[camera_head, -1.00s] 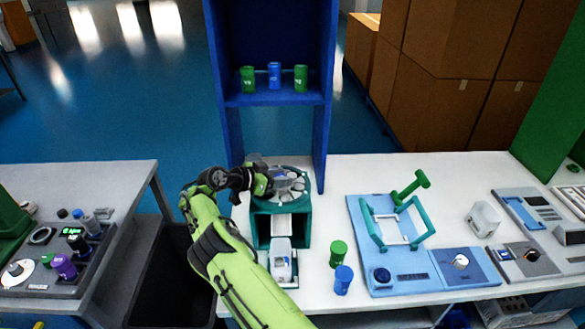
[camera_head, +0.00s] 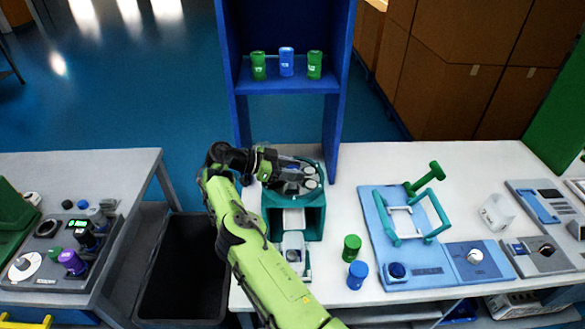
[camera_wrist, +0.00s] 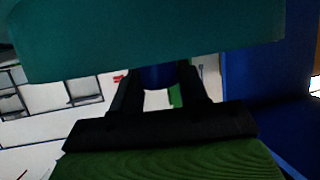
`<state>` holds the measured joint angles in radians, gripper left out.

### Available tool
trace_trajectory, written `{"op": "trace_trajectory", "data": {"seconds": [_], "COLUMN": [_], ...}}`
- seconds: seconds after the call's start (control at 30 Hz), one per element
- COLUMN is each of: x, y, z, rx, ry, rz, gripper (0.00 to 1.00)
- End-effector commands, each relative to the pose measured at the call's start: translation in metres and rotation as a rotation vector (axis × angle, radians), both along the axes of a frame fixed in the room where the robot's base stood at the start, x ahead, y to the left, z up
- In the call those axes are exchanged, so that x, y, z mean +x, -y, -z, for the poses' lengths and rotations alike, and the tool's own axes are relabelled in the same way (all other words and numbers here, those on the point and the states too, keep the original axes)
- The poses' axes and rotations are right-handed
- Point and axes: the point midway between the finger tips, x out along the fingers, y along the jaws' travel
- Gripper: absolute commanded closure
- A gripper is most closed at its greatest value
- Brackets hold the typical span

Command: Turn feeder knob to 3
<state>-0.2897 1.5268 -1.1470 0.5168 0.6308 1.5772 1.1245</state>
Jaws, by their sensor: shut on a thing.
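The feeder is a teal box-shaped unit (camera_head: 312,222) with a round top (camera_head: 316,190) carrying pale rounded parts, near the table's left end. A white block (camera_head: 293,250) sits at its front. My gripper (camera_head: 296,172) reaches in from the left over the round top and is shut on the feeder knob. The arm and gripper cover much of the top, so the knob and its number marks cannot be read. In the wrist view the gripper's fingers (camera_wrist: 160,90) run up behind a large teal surface (camera_wrist: 150,35) that hides the tips.
A blue shelf (camera_head: 290,88) with several cups stands behind. A green cup (camera_head: 351,248) and a blue cup (camera_head: 357,275) stand right of the feeder. A blue fixture board (camera_head: 418,262) is farther right. A black bin (camera_head: 185,270) and a control panel (camera_head: 62,250) are left.

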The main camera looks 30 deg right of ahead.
Motion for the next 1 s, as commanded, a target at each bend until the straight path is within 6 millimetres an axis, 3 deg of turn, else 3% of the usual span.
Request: {"op": "trace_trajectory", "data": {"seconds": [0.17,0.2,0.33,0.67,1.0], "x": [-0.002,-0.002,-0.002,-0.001,-0.001], "y": [0.001,0.001,0.001,0.001,0.001], "z": [0.005,0.005,0.004,-0.005,-0.082], "rx": [0.007,0.007,0.006,0.003,0.003], "ry": [-0.009,-0.01,-0.009,-0.002,-0.003], "rz": [0.007,0.007,0.007,0.003,0.005], "gripper": [1.0,0.55,0.36,0.36,0.36]}}
